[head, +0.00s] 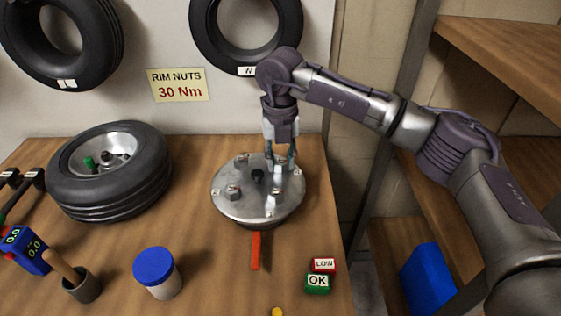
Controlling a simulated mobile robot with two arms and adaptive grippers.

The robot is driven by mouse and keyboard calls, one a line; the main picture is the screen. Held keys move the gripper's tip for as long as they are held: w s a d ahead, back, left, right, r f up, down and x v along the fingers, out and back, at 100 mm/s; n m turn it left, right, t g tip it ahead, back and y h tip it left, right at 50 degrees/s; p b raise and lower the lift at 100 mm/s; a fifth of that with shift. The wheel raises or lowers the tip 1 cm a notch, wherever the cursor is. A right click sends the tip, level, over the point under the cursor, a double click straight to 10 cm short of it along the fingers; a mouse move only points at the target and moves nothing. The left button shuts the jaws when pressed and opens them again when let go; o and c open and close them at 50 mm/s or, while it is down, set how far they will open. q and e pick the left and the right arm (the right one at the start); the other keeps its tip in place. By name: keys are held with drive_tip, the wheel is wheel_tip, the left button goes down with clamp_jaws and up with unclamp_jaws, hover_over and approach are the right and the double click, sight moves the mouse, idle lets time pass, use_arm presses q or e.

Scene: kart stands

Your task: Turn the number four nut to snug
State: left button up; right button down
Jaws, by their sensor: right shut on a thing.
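A round metal rim plate (240,208) lies on the wooden bench, with several nuts around its face and a dark centre piece. Small number labels sit by the nuts, too small to read for sure. One nut (234,193) stands at the plate's left front. My right gripper (281,165) points down at the plate's far right side, its fingers shut on a nut there. The fingers mostly hide that nut, and I cannot read its number. My left gripper is out of view.
A tyre (150,185) lies left of the plate. An orange bar (255,250) lies before the plate. LOW (324,265) and OK (317,284) blocks sit at front right.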

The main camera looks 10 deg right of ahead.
sight(280, 161)
drive_tip(key=shift+m, duration=1.1)
drive_tip(key=shift+r+b, duration=0.1)
drive_tip(key=shift+b, duration=0.2)
drive_tip(key=c, duration=0.8)
unclamp_jaws()
drive_tip(key=shift+c, duration=0.2)
drive_tip(key=shift+r, duration=0.15)
wheel_tip(280, 161, up, 12)
drive_tip(key=shift+f, duration=0.2)
